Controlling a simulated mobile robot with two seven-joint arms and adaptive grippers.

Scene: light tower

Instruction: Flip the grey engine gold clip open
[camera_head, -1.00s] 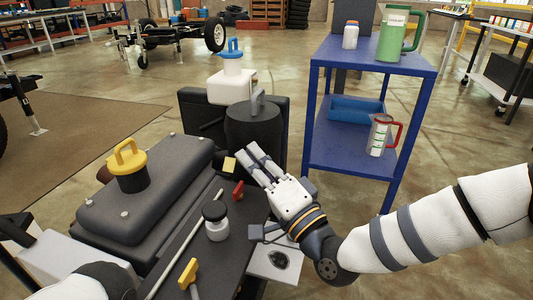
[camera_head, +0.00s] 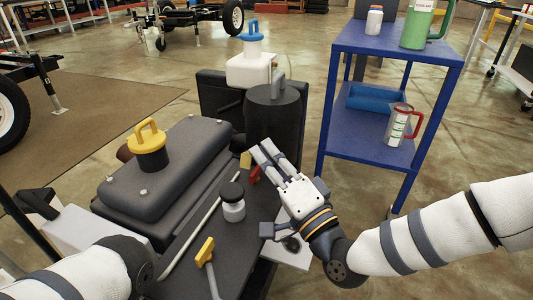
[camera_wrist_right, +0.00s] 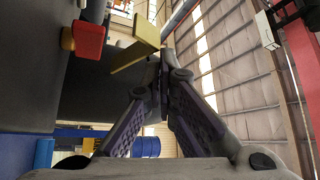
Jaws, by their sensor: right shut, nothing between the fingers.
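The grey engine (camera_head: 190,155) fills the left middle of the head view. A small gold clip (camera_head: 245,160) stands upright at its right edge, beside a red clip (camera_head: 255,173). In the right wrist view the gold clip (camera_wrist_right: 133,45) is a flat plate just left of the fingertips, and the red clip (camera_wrist_right: 89,35) lies farther left. My right gripper (camera_head: 262,149) is shut and empty, its fingertips close to the right of the gold clip. Whether they touch it I cannot tell. My left arm shows at bottom left; its gripper is out of view.
A black cylinder (camera_head: 274,118) stands just behind the fingertips. A black-capped jar (camera_head: 233,203) and a yellow-handled dipstick (camera_head: 206,253) are in front. A yellow-handled cap (camera_head: 151,150) sits on the engine. A blue cart (camera_head: 373,140) stands to the right.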

